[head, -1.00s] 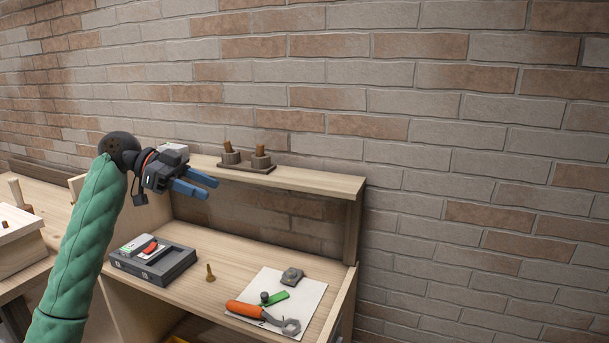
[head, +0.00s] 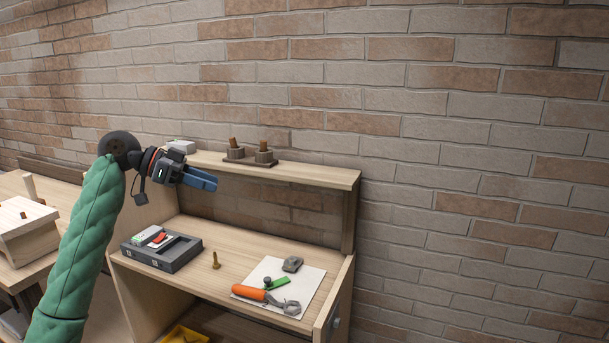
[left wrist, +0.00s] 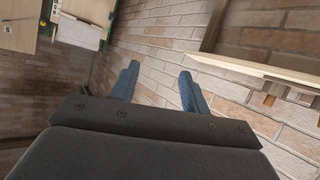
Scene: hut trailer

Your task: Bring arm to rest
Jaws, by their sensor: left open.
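My left arm comes in from the left in the head view. Its left gripper (head: 202,180) has blue fingers and hangs in the air before the upper shelf of a wooden workbench. In the left wrist view the two blue fingers (left wrist: 158,88) are apart with nothing between them, only brick wall behind. The gripper is open and empty. It touches nothing that I can see. My right gripper is not in view.
The workbench (head: 230,262) holds a dark grey case (head: 172,257), a small brass-coloured peg (head: 216,260), and a white sheet (head: 318,283) with an orange-handled wrench (head: 262,296). The upper shelf (head: 310,176) bears a dark stand with wooden pegs (head: 250,158). A brick wall (head: 470,150) stands behind.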

